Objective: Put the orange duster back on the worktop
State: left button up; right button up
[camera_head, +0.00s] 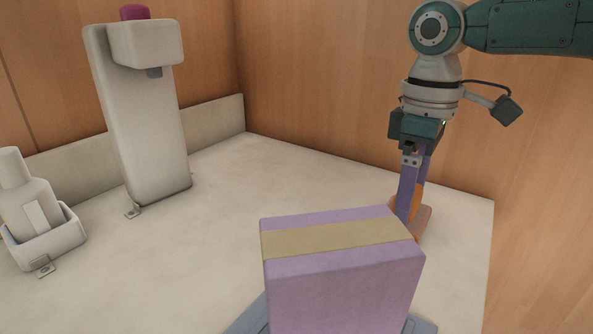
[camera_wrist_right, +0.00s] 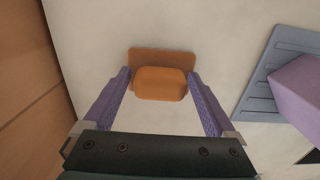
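The orange duster (camera_head: 415,203) is at the right part of the pale worktop (camera_head: 330,175), low at its surface, partly hidden by a purple finger. I cannot tell whether its base touches the worktop. In the right wrist view the duster's rounded orange block (camera_wrist_right: 160,84) sits on a flatter brown-orange base (camera_wrist_right: 160,56). My right gripper (camera_head: 411,200) points down over the duster. Its two purple fingers (camera_wrist_right: 160,78) stand on either side of the block, with what look like narrow gaps. My left gripper is not in view.
A lilac box with a tan band (camera_head: 340,275) stands on a blue-grey slatted base (camera_head: 248,318), left of my right gripper. A tall white dispenser (camera_head: 145,120) and a bottle in a white holder (camera_head: 45,240) stand at left. Wooden walls close the back and right.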

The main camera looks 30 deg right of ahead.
jog(key=shift+o, duration=0.5)
jog(key=shift+r, duration=0.1)
notch_tip(320, 180, up, 12)
jog(key=p, duration=0.2)
jog(key=shift+w, duration=0.1)
dwell(1.0)
